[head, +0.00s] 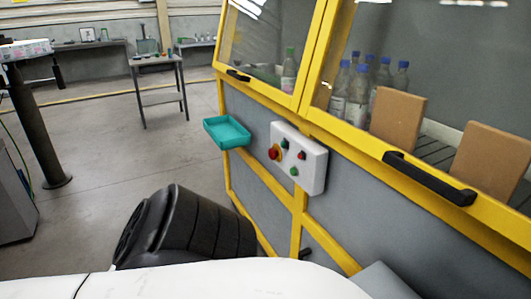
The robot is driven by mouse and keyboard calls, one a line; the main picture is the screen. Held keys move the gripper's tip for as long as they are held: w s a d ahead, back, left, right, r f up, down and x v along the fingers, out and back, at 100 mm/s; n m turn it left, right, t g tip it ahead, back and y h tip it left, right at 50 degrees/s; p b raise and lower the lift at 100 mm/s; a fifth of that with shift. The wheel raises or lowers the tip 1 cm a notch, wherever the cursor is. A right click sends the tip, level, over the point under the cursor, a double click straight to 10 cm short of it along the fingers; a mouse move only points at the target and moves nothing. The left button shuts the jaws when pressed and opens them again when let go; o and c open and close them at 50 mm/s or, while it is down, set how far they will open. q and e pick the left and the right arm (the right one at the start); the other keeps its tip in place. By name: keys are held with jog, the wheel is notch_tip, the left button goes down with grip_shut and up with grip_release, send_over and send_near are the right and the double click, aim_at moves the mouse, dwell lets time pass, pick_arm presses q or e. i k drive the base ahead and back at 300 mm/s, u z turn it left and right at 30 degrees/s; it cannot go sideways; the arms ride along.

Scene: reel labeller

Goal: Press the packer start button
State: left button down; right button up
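A white control box (312,165) is mounted on the front of the yellow-framed packer (301,215), right of centre in the head view. On its face are a large red mushroom button (273,154) on a yellow base, a green button (285,144) above it, a small red one (301,155) at the right and another green button (294,171) low down. Labels are too small to read, so I cannot tell which is the start button. Nothing touches the box. Neither of my grippers shows in this view.
A teal tray (228,132) juts out left of the box. Black handles (428,178) stick out above. Behind the glass are bottles (357,93) and brown cartons (397,121).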

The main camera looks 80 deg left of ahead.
aim_at(293, 171)
jog(key=u, duration=3.25)
jog(key=k, duration=0.65)
jog(key=z, duration=0.35)
jog(key=i, duration=0.8)
